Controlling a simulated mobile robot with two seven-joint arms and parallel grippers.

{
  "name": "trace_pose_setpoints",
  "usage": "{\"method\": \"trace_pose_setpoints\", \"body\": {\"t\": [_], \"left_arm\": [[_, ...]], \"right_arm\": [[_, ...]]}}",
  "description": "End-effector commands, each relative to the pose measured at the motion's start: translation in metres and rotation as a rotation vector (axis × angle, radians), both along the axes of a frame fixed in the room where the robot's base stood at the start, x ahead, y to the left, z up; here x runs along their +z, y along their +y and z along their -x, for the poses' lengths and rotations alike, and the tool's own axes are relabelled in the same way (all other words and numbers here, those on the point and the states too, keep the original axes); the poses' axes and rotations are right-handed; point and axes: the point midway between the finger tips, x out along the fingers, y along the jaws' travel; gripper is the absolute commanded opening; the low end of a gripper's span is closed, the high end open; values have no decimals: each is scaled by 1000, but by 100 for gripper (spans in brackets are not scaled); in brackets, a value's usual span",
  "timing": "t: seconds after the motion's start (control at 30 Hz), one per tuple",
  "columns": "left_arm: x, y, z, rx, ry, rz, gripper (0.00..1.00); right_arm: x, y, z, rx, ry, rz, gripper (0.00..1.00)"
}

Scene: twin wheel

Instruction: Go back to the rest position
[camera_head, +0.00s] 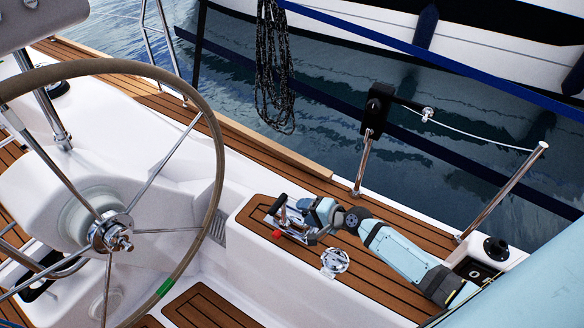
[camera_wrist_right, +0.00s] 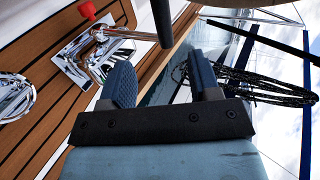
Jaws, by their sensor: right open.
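My right gripper (camera_head: 304,214) is open and empty over the teak side deck in the head view. Its two fingers stand apart in the right wrist view (camera_wrist_right: 162,80). Just past the fingertips is a dark lever handle (camera_head: 279,205) on a chrome deck fitting, and the handle also shows in the wrist view (camera_wrist_right: 163,18). No contact between fingers and handle is clear. The fitting has a red knob (camera_head: 277,234), seen in the wrist view too (camera_wrist_right: 87,11). My right arm reaches in from the lower right. My left gripper is not in view.
A large steering wheel (camera_head: 215,150) fills the left. A chrome round fitting (camera_head: 334,260) sits beside my right gripper. Metal posts (camera_head: 363,165) and (camera_head: 503,190) line the deck edge, with water beyond. Dark ropes (camera_head: 273,70) hang above the water. A black-capped fitting (camera_head: 496,249) is at right.

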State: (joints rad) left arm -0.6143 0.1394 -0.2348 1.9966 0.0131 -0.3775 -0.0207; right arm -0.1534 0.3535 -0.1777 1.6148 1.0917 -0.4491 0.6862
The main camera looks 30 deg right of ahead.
Motion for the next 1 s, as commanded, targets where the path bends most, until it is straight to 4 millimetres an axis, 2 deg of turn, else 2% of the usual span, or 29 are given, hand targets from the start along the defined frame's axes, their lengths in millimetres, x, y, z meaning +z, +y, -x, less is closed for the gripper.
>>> {"method": "trace_pose_setpoints", "body": {"t": [0.17,0.27,0.37,0.47,0.6,0.7,0.83,1.0], "left_arm": [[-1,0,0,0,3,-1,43],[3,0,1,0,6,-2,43],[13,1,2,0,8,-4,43],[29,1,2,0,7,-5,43],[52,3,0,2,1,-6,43],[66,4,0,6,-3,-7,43],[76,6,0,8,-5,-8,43],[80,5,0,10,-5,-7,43]], "right_arm": [[0,1,1,1,0,3,57],[2,7,11,23,-14,48,57],[7,22,35,84,-60,176,57],[17,42,71,181,-136,381,57],[40,68,122,332,-260,702,57],[59,79,152,424,-336,908,57],[80,88,177,513,-405,1109,57],[92,92,191,568,-446,1235,57]]}}
